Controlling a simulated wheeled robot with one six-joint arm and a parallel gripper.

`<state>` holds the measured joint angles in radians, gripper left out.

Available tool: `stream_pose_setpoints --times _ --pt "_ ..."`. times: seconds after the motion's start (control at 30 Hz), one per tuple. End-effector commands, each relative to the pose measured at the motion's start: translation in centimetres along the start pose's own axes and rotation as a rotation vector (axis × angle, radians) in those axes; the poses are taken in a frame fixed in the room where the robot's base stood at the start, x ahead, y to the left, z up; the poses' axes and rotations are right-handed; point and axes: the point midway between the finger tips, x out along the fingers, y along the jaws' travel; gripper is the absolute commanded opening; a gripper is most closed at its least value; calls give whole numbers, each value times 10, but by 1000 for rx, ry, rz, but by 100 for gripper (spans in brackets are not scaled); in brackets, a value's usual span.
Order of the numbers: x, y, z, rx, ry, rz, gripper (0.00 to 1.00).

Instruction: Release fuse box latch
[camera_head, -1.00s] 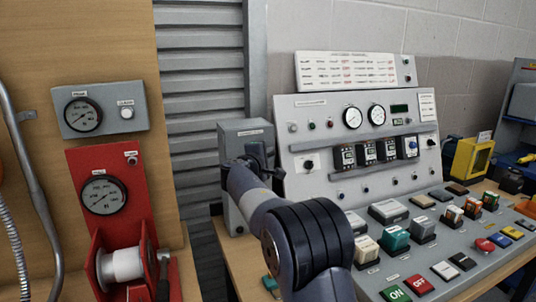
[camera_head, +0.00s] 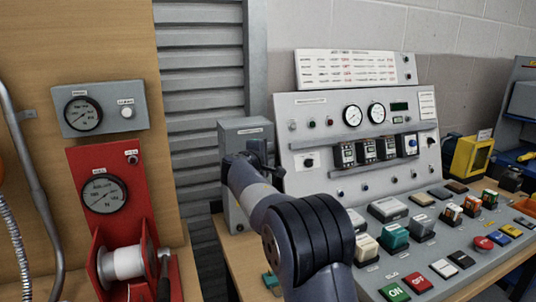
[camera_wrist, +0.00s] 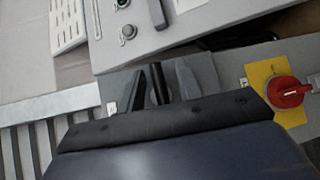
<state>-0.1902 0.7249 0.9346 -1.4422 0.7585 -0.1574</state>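The grey fuse box (camera_head: 232,205) stands upright at the left end of the control panel. My gripper (camera_head: 260,152) is at the upper part of its front; my own wrist and arm cover much of that face. In the wrist view my gripper (camera_wrist: 163,86) has its two fingers on either side of a dark upright piece (camera_wrist: 160,82), which may be the latch. The fingers look apart, but I cannot tell whether they touch this piece. A red rotary handle (camera_wrist: 288,92) on a yellow plate (camera_wrist: 265,75) shows at the right of the wrist view.
The sloped control panel (camera_head: 325,110) with gauges and switches rises right of the box. A desk of coloured buttons (camera_head: 397,292) lies in front. A red winch stand (camera_head: 100,155) is at the left. A grey shutter (camera_head: 200,110) is behind.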

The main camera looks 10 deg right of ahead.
Motion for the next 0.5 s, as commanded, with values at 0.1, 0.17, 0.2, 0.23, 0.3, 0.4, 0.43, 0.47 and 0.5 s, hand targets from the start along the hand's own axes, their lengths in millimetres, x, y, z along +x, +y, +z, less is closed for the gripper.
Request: stream_pose_setpoints --times 0.1,0.17,0.2,0.23,0.3,0.4,0.43,0.47,0.5 --pt "-7 0 -1 1 1 1 33" --pt "-15 0 -1 1 2 1 33" --pt "-21 0 -1 1 3 2 33" --pt "-26 -1 -1 1 3 2 33" --pt "-41 -1 -1 0 4 2 33" --pt "-61 -1 -1 1 4 2 33" --pt "-67 -1 -1 1 4 1 33" --pt "-73 -1 -1 1 4 1 33" --pt "-80 -1 -1 1 3 1 33"
